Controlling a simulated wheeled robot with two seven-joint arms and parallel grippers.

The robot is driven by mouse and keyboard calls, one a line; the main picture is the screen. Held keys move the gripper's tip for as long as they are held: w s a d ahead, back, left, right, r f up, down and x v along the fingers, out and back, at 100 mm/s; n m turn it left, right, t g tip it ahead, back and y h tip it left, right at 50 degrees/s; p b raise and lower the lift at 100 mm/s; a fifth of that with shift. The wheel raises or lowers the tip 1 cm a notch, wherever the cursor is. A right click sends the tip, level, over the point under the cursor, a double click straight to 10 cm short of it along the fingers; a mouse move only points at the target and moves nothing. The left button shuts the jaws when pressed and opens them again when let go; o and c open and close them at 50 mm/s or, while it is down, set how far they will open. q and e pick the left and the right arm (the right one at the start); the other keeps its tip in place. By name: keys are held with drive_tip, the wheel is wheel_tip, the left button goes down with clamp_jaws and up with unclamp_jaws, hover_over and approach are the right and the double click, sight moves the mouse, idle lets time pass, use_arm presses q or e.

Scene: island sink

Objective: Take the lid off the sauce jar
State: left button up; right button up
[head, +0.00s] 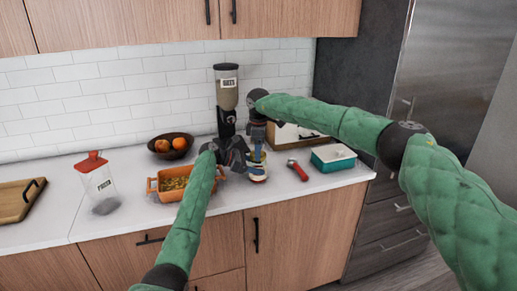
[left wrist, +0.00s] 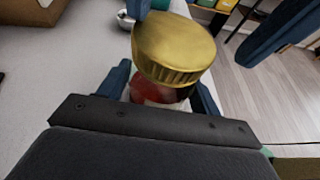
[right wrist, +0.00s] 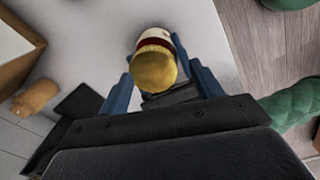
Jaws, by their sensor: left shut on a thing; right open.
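The sauce jar (head: 257,172) stands upright near the counter's front edge. Its red body (left wrist: 155,90) and ridged gold lid (left wrist: 175,48) show in the left wrist view; the lid is on the jar. My left gripper (head: 244,160) is shut on the jar's body below the lid, coming from the left. My right gripper (head: 258,143) is above the jar, pointing down. In the right wrist view its blue fingers are open on either side of the lid (right wrist: 154,72), with gaps visible. The grippers partly hide the jar in the head view.
An orange dish of food (head: 170,184) is just left of the jar, with a fruit bowl (head: 171,152) behind. An oats dispenser (head: 227,95) stands behind the grippers. A red-handled tool (head: 298,170) and teal container (head: 333,160) are to the right.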

use_arm(q)
drive_tip(key=shift+r, duration=0.15)
use_arm(e)
drive_tip(key=shift+s+f, duration=0.1)
drive_tip(key=shift+f, duration=0.1)
clamp_jaws()
